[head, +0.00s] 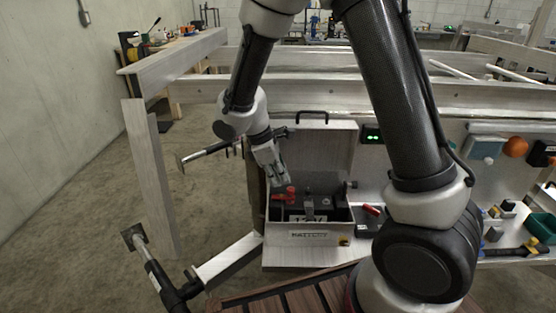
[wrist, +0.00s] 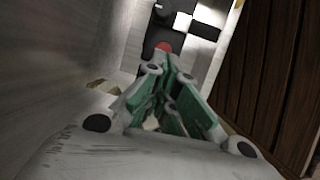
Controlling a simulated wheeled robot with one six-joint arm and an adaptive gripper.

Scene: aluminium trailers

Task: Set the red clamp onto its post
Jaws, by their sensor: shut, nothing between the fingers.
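A red clamp (head: 290,193) sits at the left rear of the dark battery (head: 322,205) in an open metal box (head: 310,238). Whether it is around its post or beside it, I cannot tell; the post is not clearly visible. My gripper (head: 281,184) is shut and empty, tilted down just above and left of the clamp. In the wrist view its green-sided fingers (wrist: 172,62) close together, and a red part (wrist: 163,47) shows just beyond their tips. Whether the fingers touch the clamp is unclear.
The box lid (head: 322,146) stands open behind the battery. A grey upright part (head: 309,204) stands on the battery's middle. A red-handled item (head: 371,210) lies right of the box. A small lit green display (head: 372,134) is on the panel behind.

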